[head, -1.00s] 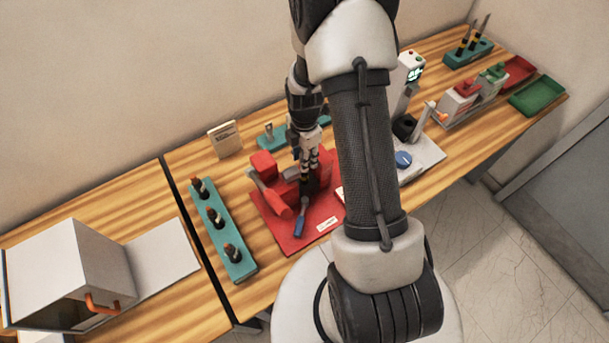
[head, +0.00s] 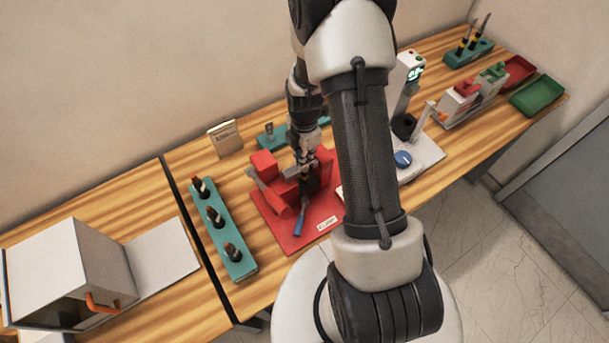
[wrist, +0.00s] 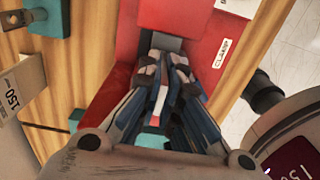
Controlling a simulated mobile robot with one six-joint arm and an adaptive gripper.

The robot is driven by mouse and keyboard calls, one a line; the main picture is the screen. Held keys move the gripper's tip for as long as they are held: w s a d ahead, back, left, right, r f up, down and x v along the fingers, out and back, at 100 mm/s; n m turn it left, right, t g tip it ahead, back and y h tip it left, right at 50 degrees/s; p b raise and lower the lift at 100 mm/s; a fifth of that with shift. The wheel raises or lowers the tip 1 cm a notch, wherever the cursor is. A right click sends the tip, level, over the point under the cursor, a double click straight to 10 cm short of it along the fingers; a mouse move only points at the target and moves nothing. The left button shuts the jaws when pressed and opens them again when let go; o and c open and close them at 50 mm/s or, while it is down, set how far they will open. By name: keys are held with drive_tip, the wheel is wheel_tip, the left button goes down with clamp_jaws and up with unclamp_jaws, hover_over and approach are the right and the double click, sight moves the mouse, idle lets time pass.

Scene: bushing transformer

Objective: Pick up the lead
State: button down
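My gripper (head: 304,167) is over the red clamp fixture (head: 277,229), with its fingertips down by a dark upright part (head: 313,187). In the wrist view my gripper's fingertips (wrist: 164,62) are close together with a narrow gap, above the red fixture (wrist: 202,88) marked "CLAMP". A grey block lies just past the tips. I cannot pick out the lead for certain; the fingers and the fixture's parts hide the spot between the tips. Whether the fingers hold anything is unclear.
A teal rack (head: 236,262) with several dark-tipped parts stands left of the fixture. A small sign (head: 225,139) stands behind it. A grey device with a blue knob (head: 403,159) is to the right. A white box (head: 75,265) with an orange handle is at far left.

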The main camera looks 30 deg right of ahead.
idle(0.7)
wheel_tip(320, 180, up, 27)
drive_tip(key=p, duration=0.5)
drive_tip(key=shift+p, duration=0.35)
idle(0.4)
